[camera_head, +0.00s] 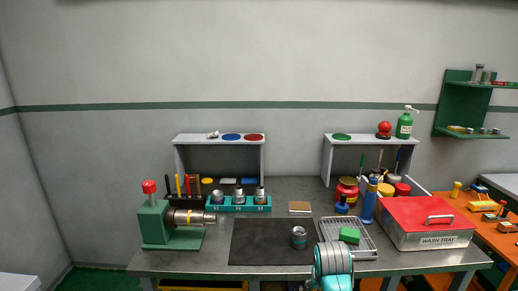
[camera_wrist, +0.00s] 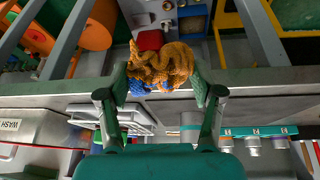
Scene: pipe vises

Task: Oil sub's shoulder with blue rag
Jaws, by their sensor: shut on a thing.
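My gripper (camera_wrist: 163,82) is shut on a crumpled orange-brown rag (camera_wrist: 165,62) in the wrist view. Small blue patches (camera_wrist: 150,86) show at the rag's lower edge; I cannot tell whether they belong to it. A short metal sub (camera_head: 299,237) with a dark band stands upright on the black mat (camera_head: 262,246) in the head view. It seems to show in the wrist view (camera_wrist: 190,125) too, apart from the rag. My arm rises at the lower right of the mat in the head view, where the rag is hidden.
A green vise (camera_head: 155,222) holds a metal cylinder at left. Several subs stand in a teal rack (camera_head: 240,208) behind the mat. Bottles and the red-lidded wash tray (camera_head: 432,242) crowd the right end.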

